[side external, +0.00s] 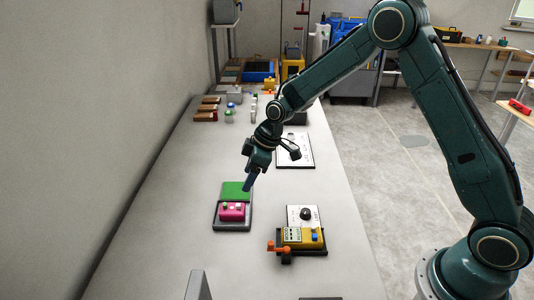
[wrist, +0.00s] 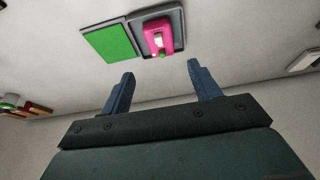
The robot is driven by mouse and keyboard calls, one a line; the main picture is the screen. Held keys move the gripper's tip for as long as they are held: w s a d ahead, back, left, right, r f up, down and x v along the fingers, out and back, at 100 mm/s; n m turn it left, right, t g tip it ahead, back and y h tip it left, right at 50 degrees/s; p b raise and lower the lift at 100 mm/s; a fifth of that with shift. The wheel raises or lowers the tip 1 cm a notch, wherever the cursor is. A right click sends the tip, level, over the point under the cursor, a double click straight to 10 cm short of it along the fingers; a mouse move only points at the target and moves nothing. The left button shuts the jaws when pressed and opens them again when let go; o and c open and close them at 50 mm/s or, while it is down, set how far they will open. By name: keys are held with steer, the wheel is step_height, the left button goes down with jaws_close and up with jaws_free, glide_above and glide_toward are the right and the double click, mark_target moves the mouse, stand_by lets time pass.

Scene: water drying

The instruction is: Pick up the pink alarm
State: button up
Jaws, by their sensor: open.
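The pink alarm (side external: 232,212) is a small pink box with a white part and a green part on it. In the wrist view the alarm (wrist: 158,38) lies ahead of the fingers, near the top middle. My gripper (side external: 249,182) is above the table by the tray's far right side, apart from the alarm. In the wrist view my gripper (wrist: 158,75) has its two blue fingers spread wide with nothing between them.
A yellow device (side external: 302,237) with an orange handle (side external: 278,247) stands right of the tray. A white panel with a black knob (side external: 305,214) is behind it. Small bottles and brown blocks (side external: 207,110) stand at the far left. The table left of the tray is clear up to the wall.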

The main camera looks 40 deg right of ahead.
glide_above(233, 208)
steer(key=s+d, duration=0.2)
steer(key=shift+w+a+f, duration=0.1)
steer(key=shift+a+f, duration=0.05)
steer(key=shift+f, duration=1.75)
steer(key=shift+w+a+f, duration=0.1)
steer(key=shift+f, duration=1.8)
steer(key=shift+x, duration=2.6)
steer(key=c, duration=0.9)
steer(key=shift+r, duration=0.2)
step_height(233, 208, up, 20)
steer(key=shift+f, duration=0.15)
